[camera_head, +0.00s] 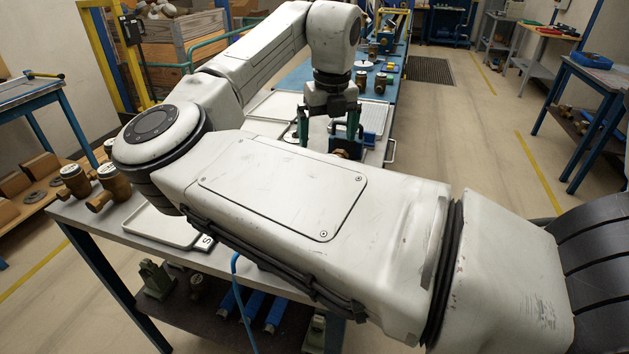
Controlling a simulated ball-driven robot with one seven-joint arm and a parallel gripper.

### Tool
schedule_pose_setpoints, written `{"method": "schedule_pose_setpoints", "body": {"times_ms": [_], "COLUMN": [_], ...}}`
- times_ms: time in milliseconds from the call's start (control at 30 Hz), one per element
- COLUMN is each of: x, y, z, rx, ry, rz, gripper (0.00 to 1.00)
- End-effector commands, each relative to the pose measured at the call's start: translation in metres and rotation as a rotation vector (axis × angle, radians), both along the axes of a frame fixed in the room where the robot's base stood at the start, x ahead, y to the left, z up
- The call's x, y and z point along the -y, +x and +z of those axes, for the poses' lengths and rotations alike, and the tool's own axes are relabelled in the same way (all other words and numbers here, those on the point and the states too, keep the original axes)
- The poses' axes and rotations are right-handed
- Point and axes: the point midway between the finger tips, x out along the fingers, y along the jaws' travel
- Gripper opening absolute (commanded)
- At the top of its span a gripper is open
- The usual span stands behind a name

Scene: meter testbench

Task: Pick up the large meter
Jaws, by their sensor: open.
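My gripper (329,138) is open and points down over the bench, with its green-tipped fingers apart. A brass-coloured part (349,146), perhaps of a meter, shows just below and beside the right finger; my arm hides the rest, so I cannot tell its size or whether it lies between the fingers. More brass meters (381,82) stand on the blue surface behind my gripper. I cannot tell which meter is the large one.
A pale tray (165,228) lies on the near bench, partly hidden by my arm. A grey ribbed tray (374,117) lies right of my gripper. A shelf of parts is under the bench. Blue side tables stand left and right (598,72).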

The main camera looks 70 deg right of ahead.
Motion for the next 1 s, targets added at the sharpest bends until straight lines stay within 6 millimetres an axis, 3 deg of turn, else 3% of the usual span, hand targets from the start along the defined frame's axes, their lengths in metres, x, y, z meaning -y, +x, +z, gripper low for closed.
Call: {"method": "schedule_pose_setpoints", "body": {"times_ms": [200, 467, 733, 1000], "x": [0.002, 0.004, 0.007, 0.008], "y": [0.002, 0.002, -0.001, 0.000], "z": [-0.034, -0.053, -0.090, -0.099], "rx": [-0.001, 0.000, -0.001, 0.000], "ry": [0.001, 0.001, 0.002, 0.000], "rz": [0.001, 0.000, 0.000, 0.000], "gripper": [1.00, 1.00, 1.00, 1.00]}}
